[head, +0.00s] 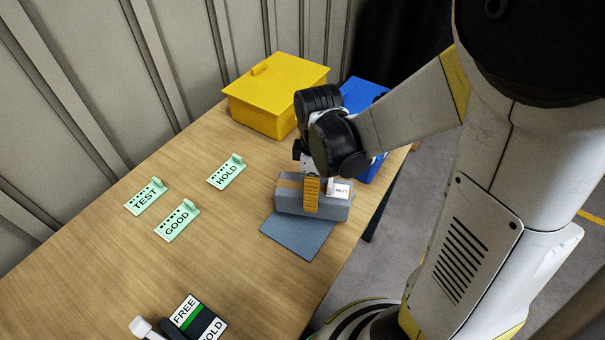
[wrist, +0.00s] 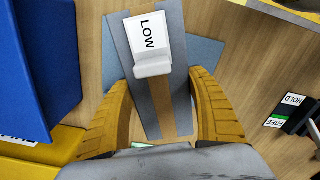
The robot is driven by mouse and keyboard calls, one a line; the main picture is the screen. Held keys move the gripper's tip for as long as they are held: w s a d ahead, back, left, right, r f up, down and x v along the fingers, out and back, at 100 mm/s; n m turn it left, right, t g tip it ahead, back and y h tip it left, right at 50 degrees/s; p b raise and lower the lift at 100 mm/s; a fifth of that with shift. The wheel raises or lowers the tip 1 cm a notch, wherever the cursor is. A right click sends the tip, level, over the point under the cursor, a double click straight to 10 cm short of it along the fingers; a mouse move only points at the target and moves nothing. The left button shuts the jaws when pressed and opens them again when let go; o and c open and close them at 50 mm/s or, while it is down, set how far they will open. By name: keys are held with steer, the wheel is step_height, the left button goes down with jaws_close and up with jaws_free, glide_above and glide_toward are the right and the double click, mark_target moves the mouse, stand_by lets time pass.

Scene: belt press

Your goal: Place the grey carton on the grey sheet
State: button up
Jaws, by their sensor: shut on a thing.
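The grey carton (head: 335,211), with a tan tape strip, is between the fingers of my gripper (head: 312,195). In the wrist view, the carton (wrist: 142,102) runs lengthwise between the two orange fingers, which are shut on it. A white card marked LOW (wrist: 147,34) stands on top of it, also visible in the head view (head: 340,190). The flat grey sheet (head: 295,239) lies on the table under and in front of the carton. The carton hides the sheet's back part. I cannot tell whether the carton touches the sheet or hangs just above it.
A yellow lidded box (head: 275,90) and a blue box (head: 362,94) stand behind. Green signs HOLD (head: 227,173), TEST (head: 146,199) and GOOD (head: 177,222) are to the left. A FREE/HOLD plate (head: 198,321) lies at the front. The table's right edge is close.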

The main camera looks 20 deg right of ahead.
steer(key=shift+f+b, duration=0.9)
steer(key=shift+f, duration=1.1)
steer(key=shift+f, duration=0.1)
steer(key=o, duration=1.4)
step_height(320, 180, up, 12)
steer(key=p, duration=0.4)
steer(key=shift+r+p, duration=0.2)
steer(key=shift+p, duration=0.1)
steer(key=s+r+m+t, duration=0.2)
steer(key=r+m, duration=0.1)
steer(key=m, duration=0.1)
steer(key=s+r+m+t, duration=0.2)
steer(key=r+m, duration=0.1)
steer(key=s+r+m+t, duration=0.1)
steer(key=r+m+t, duration=0.2)
steer(key=m, duration=0.1)
steer(key=shift+s+a+r+m, duration=0.25)
steer(key=shift+s+r+m, duration=0.05)
steer(key=shift+s+r, duration=0.1)
